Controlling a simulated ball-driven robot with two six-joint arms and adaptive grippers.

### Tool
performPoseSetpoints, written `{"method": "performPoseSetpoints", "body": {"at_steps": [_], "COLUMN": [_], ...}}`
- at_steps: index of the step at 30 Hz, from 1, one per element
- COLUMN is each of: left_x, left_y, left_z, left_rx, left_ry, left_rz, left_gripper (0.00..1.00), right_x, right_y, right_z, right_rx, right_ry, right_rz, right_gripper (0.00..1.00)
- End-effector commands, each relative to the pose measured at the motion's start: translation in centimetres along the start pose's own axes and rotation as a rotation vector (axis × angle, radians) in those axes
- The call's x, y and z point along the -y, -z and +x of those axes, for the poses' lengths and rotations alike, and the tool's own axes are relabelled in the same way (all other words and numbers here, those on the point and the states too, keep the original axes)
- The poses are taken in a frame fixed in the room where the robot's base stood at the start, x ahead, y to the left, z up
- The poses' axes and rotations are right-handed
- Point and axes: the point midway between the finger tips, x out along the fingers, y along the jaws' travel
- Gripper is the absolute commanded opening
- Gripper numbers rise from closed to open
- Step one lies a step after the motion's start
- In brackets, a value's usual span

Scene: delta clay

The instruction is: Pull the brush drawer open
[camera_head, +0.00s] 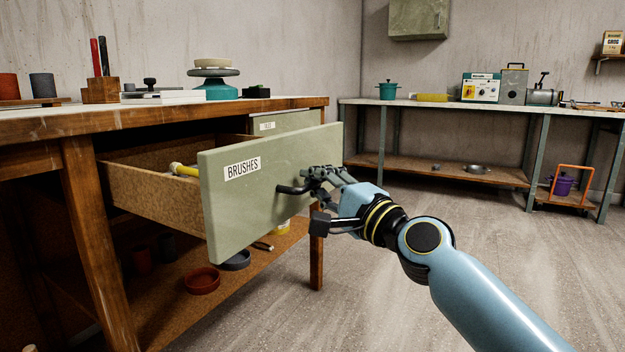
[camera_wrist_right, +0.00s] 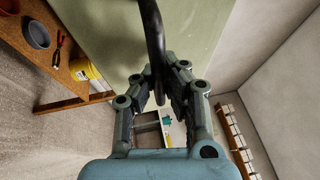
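The brush drawer (camera_head: 240,200) has a pale green front labelled BRUSHES and hangs well out of the wooden workbench. Its plywood side (camera_head: 150,186) shows, and something yellow (camera_head: 184,170) lies inside. A dark bar handle (camera_head: 290,190) sits on the front. My right gripper (camera_head: 318,178) is at the handle, with its fingers closed around it. In the right wrist view the handle (camera_wrist_right: 152,30) runs down between the two fingers (camera_wrist_right: 159,78). The fingertips are partly hidden by the bar. My left gripper is in neither view.
The workbench (camera_head: 180,115) has another labelled drawer (camera_head: 285,122) behind the open one. A lower shelf holds a red bowl (camera_head: 202,281) and a dark bowl (camera_head: 237,261). A second bench (camera_head: 440,104) stands at the back. The floor (camera_head: 400,300) right of the drawer is clear.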

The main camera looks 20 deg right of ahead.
Motion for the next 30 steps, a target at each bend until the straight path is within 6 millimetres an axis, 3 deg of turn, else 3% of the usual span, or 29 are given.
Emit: {"method": "performPoseSetpoints", "body": {"at_steps": [8,16,25,30], "left_x": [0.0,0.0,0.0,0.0], "left_y": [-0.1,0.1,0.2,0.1], "left_z": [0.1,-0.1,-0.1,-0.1], "left_rx": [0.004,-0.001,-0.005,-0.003], "left_ry": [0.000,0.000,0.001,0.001], "left_rz": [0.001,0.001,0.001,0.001], "left_gripper": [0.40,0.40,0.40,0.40], "right_x": [-0.5,-0.3,-0.2,-0.3], "right_y": [0.0,0.0,0.0,0.0], "right_z": [-0.1,-0.1,-0.4,-3.0], "right_rx": [0.002,0.001,0.001,0.002], "right_ry": [-0.011,-0.006,-0.004,-0.008], "right_rz": [0.006,0.004,0.001,0.000], "right_gripper": [0.00,0.34,0.34,0.34]}}
